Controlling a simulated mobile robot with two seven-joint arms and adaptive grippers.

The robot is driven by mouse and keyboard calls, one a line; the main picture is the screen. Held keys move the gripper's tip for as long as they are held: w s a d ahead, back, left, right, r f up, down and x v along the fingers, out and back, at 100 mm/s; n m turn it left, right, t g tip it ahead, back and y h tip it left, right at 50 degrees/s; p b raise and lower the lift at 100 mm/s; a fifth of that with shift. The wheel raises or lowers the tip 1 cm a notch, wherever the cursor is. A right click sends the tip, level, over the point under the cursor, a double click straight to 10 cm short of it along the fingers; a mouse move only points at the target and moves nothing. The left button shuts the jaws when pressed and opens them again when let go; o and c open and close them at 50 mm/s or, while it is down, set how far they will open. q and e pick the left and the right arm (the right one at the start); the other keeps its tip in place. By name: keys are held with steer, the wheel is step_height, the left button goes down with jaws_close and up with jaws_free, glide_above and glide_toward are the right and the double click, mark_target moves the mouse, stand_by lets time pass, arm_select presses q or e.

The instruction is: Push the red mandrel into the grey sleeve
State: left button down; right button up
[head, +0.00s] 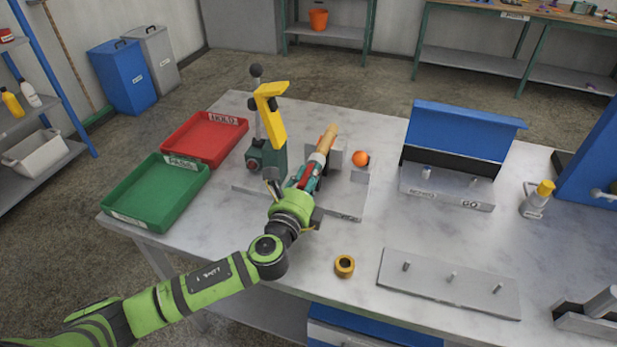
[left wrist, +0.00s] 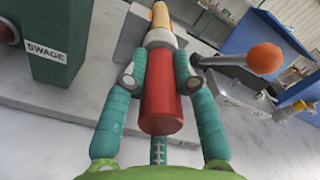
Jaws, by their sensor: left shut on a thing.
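The red mandrel (left wrist: 161,98) is a red cylinder held lengthwise between the teal fingers of my left gripper (left wrist: 160,76); the gripper is shut on it. It also shows in the head view, where my left gripper (head: 306,178) is at the bench fixture. Directly ahead of the mandrel, in line with it, is a pale grey ring (left wrist: 160,37), which looks like the grey sleeve. A tan cylinder (head: 327,138) extends beyond the ring. I cannot tell whether the mandrel's front end is inside the ring or only against it. My right gripper is out of view.
A green press marked SWAGE (left wrist: 70,40) with a yellow arm (head: 270,115) stands close left. A lever with an orange knob (head: 361,158) is close right. Red (head: 233,122) and green trays (head: 160,210) lie left. A brass ring (head: 344,266) and pegged plate (head: 450,285) are in front.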

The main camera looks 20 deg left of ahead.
arm_select(q)
steer(key=shift+w, duration=0.25)
steer(key=shift+r, duration=0.15)
stand_by(0.4)
steer(key=c, duration=1.3)
jaws_free()
steer(key=o, duration=0.4)
steer(key=shift+w, duration=0.15)
steer(key=shift+f, duration=0.2)
steer(key=s, duration=1.2)
steer(key=shift+a, duration=0.25)
